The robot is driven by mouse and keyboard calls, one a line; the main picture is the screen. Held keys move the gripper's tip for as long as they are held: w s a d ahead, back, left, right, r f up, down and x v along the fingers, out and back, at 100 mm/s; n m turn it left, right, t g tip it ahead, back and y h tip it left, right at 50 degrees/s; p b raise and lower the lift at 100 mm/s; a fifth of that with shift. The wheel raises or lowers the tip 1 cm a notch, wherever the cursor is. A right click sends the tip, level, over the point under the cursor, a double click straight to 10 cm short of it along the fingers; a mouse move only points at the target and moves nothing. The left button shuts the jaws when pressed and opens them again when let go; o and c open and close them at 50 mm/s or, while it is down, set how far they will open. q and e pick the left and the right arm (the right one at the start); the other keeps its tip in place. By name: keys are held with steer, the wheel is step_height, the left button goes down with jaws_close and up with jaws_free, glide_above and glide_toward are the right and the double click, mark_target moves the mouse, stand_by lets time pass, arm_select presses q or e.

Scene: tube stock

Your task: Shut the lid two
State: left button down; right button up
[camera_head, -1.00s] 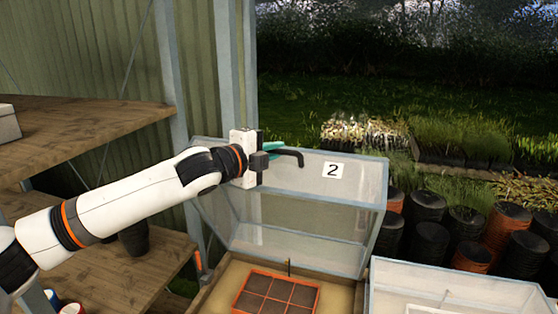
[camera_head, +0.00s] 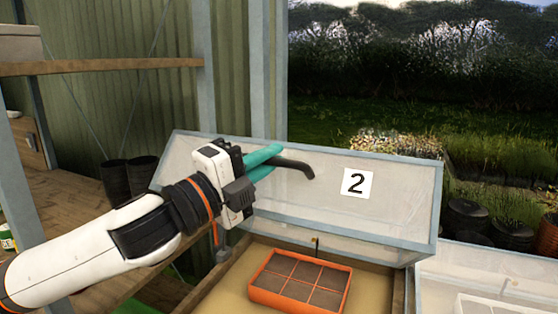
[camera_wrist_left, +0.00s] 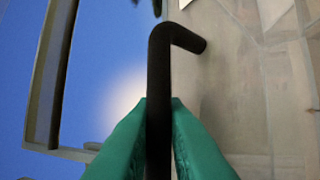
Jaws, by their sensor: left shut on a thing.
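Lid two (camera_head: 318,190) is a clear panel in a grey frame with a white "2" label (camera_head: 358,183). It stands raised and tilted over a wooden cold frame (camera_head: 213,281). A dark bent handle (camera_head: 296,165) is at the lid's upper left part. My left gripper (camera_head: 268,160) has green fingers shut on this handle. In the left wrist view the handle (camera_wrist_left: 160,85) runs between the green fingers (camera_wrist_left: 159,120). My right gripper does not show.
An orange tray with dark cells (camera_head: 299,283) lies inside the frame, below the lid. Another clear lid (camera_head: 480,280) is at the right. Wooden shelves (camera_head: 100,66) with dark pots (camera_head: 115,180) stand at the left.

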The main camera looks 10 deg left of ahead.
arm_select(q)
steer(key=shift+s+a+f+b, duration=0.2)
steer(key=shift+s+f+b, duration=0.45)
steer(key=shift+s+f, duration=0.3)
steer(key=shift+s+a+f+b, duration=0.15)
steer(key=shift+s+f+b, duration=0.5)
steer(key=shift+s+f, duration=0.3)
